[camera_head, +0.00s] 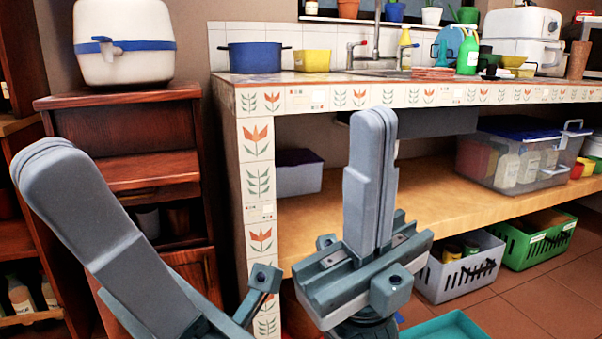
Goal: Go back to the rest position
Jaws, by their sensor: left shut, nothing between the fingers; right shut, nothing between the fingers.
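My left gripper (52,165) is at the left of the head view, tilted up to the left. Its long grey fingers are together with nothing between them. My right gripper (374,125) stands near the middle of the view with its fingers pointing up. Its fingers are also together and empty. Both grippers show in front of the kitchen furniture, and neither is seen holding anything.
A tiled counter (310,98) runs behind my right gripper, with a blue pot (255,58) and a yellow container (316,61) on it. A wooden cabinet (125,120) bears a white appliance (122,40). Crates (458,278) and a teal tray (447,329) are low at right.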

